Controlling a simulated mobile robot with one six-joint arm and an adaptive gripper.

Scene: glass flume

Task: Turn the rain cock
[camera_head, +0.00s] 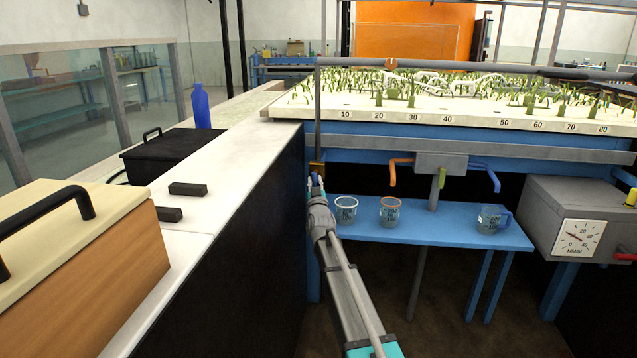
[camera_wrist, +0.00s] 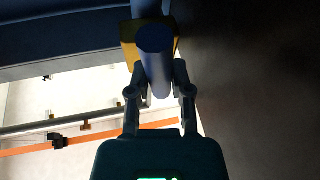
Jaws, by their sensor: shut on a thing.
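The rain cock is a brass-yellow block (camera_head: 316,168) low on a thin vertical pipe at the left end of the planted bed. In the wrist view its yellow body (camera_wrist: 128,42) sits behind a blunt blue-grey handle (camera_wrist: 155,60) that points toward the camera. My gripper (camera_head: 317,186) is at the cock, reaching up from below. In the wrist view my gripper's two fingers (camera_wrist: 160,88) are closed on either side of the handle. The handle's far end and part of the yellow body are hidden.
A white-topped bench (camera_head: 240,135) stands close on the left. A blue shelf (camera_head: 450,236) with several measuring cups lies to the right. Above it, a grey box (camera_head: 440,160) carries orange, green and blue levers. A gauge box (camera_head: 580,215) is at far right.

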